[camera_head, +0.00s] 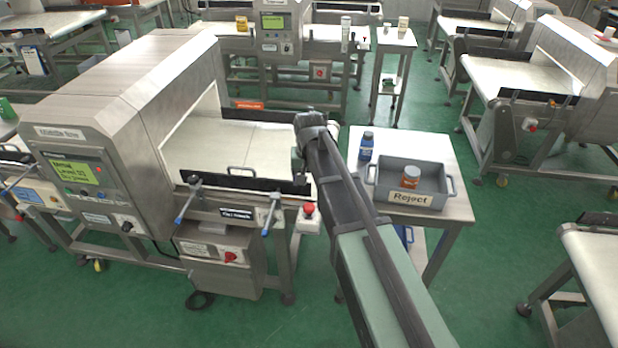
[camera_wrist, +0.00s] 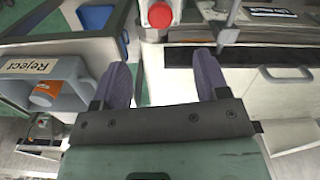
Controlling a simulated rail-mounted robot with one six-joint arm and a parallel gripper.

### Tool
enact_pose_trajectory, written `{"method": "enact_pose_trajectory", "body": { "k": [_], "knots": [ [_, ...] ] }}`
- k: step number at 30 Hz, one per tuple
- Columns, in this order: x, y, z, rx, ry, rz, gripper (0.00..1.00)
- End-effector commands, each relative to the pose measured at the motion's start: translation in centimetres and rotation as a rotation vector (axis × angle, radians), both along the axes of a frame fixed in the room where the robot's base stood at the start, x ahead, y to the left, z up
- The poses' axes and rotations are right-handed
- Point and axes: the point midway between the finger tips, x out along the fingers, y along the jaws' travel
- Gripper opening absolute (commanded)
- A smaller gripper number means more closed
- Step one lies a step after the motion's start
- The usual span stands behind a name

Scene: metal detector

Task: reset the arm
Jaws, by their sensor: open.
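My arm (camera_head: 350,205) reaches up from the lower right of the head view, its far end near the outfeed end of the metal detector (camera_head: 130,95). In the wrist view, my gripper (camera_wrist: 164,70) has its two dark fingers spread apart with nothing between them. A red stop button (camera_wrist: 158,14) shows just beyond the fingertips in that view.
A grey Reject bin (camera_head: 447,187) holding an orange jar (camera_head: 410,177) stands on a white side table (camera_head: 455,150). A blue bottle (camera_head: 366,147) stands left of the bin. The conveyor belt (camera_head: 225,148) looks empty. More machines stand around a green floor.

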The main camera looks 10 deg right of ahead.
Motion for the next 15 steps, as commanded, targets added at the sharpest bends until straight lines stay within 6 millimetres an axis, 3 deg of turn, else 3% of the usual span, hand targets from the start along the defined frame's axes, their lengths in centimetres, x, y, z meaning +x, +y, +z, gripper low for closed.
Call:
{"method": "enact_pose_trajectory", "body": {
  "k": [10, 13, 15],
  "knots": [
    [-0.5, 0.0, 0.1, 0.0, 0.0, 0.04, 0.68],
    [-6.3, -0.1, 0.1, -0.001, 0.001, 0.125, 0.68],
    [-11.4, -0.1, 0.1, -0.001, 0.001, 0.18, 0.68]
  ]
}}
